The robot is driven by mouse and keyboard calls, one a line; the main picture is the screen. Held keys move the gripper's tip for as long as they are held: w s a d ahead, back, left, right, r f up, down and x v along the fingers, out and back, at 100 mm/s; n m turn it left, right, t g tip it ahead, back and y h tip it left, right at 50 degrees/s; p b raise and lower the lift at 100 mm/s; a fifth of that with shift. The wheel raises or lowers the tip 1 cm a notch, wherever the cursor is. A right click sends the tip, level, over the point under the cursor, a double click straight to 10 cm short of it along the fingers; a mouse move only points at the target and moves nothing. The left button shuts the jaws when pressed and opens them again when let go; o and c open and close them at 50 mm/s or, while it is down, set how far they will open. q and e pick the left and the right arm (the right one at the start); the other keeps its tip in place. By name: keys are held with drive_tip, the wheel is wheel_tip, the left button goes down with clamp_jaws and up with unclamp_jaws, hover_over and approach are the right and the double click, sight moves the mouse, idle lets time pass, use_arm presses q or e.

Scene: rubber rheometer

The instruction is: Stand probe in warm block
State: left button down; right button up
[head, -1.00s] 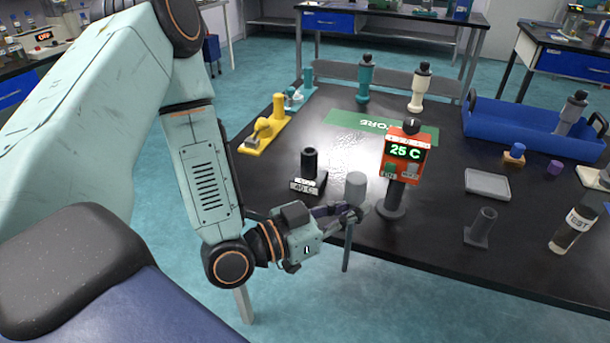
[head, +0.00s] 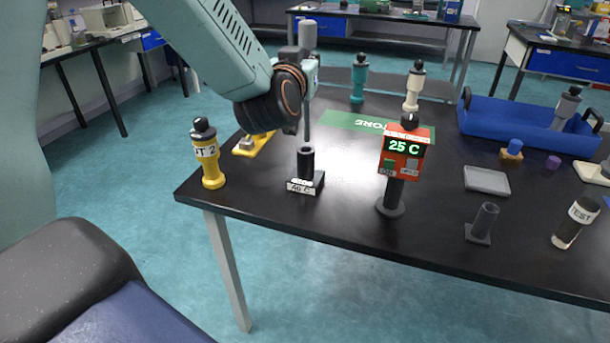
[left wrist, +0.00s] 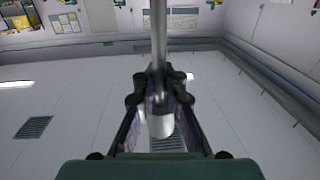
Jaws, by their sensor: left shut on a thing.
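The probe (head: 308,35) is a grey cylinder handle with a thin grey rod below. It is upright over the warm block (head: 305,165), a black tube on a base with a white label that seems to read 40 C or 46 C. The rod's lower end shows right at the tube's mouth; I cannot tell whether it is inside. My left gripper (head: 307,62) is shut on the probe's handle, partly hidden by my wrist. In the left wrist view the fingers (left wrist: 160,108) close around the probe (left wrist: 159,60). My right gripper is not in view.
A yellow bottle (head: 210,160) stands left of the block on the table (head: 340,210). An orange display reading 25 C (head: 403,155) stands to the right. Further right are a grey tray (head: 487,180), an empty dark holder (head: 483,222), a TEST bottle (head: 575,222) and a blue crate (head: 480,115).

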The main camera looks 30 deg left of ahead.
sight(306, 107)
use_arm(q)
drive_tip(key=f+b, duration=0.1)
drive_tip(key=f, duration=0.2)
drive_tip(key=f+b, duration=0.1)
drive_tip(key=f, duration=0.3)
drive_tip(key=shift+a, duration=0.2)
drive_tip(key=f, duration=0.1)
drive_tip(key=f+b, duration=0.1)
drive_tip(key=shift+s+d+f, duration=0.15)
drive_tip(key=shift+d+f, duration=0.05)
drive_tip(key=shift+f, duration=0.1)
drive_tip(key=shift+w+a+f, duration=0.15)
drive_tip(key=shift+w, duration=0.05)
drive_tip(key=shift+s, duration=0.1)
drive_tip(key=c, duration=1.7)
unclamp_jaws()
drive_tip(key=shift+s, duration=0.1)
drive_tip(key=shift+c, duration=0.2)
drive_tip(key=shift+o, duration=1.4)
drive_tip(key=shift+f, duration=0.1)
